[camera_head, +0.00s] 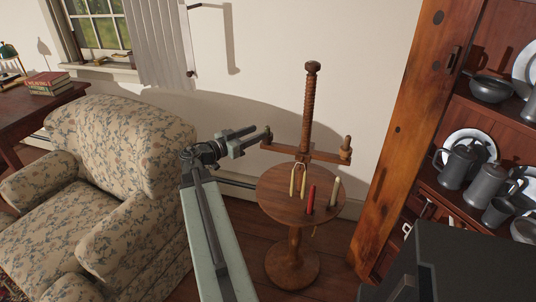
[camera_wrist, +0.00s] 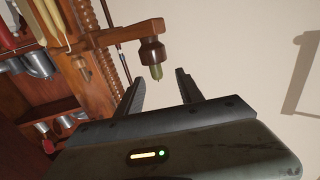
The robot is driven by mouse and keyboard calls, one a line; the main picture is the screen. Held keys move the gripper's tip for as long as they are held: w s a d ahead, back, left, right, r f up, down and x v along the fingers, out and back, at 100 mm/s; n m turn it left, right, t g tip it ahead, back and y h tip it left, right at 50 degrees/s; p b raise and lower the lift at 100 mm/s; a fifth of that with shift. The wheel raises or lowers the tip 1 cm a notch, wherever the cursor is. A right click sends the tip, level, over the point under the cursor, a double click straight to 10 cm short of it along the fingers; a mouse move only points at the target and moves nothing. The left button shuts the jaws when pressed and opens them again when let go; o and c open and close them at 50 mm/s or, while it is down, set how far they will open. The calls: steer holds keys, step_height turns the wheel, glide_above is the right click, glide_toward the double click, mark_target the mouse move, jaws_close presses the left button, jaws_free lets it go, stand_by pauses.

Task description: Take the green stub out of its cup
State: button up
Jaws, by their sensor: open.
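The green stub (camera_wrist: 156,72) sits in a dark brown wooden cup (camera_wrist: 151,50) in the wrist view, which looks turned over, so the stub points down there. The cup is at the end of the candle stand's wooden crossbar (camera_wrist: 105,39). My gripper (camera_wrist: 158,84) is open and empty, its fingers short of the stub, with the stub's tip near the gap between them. In the head view my gripper (camera_head: 252,138) is at the left end of the crossbar (camera_head: 312,155); the stub there is too small to make out clearly.
The stand's threaded post (camera_head: 310,105) rises from a round table (camera_head: 283,202) with cream, red and pale green candles. Another cup (camera_head: 345,154) is at the crossbar's right end. A floral armchair (camera_head: 125,150) stands left; a shelf cabinet (camera_head: 408,130) with pewter stands right.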

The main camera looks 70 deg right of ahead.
steer(key=x, duration=0.8)
steer(key=shift+s, duration=0.35)
jaws_close()
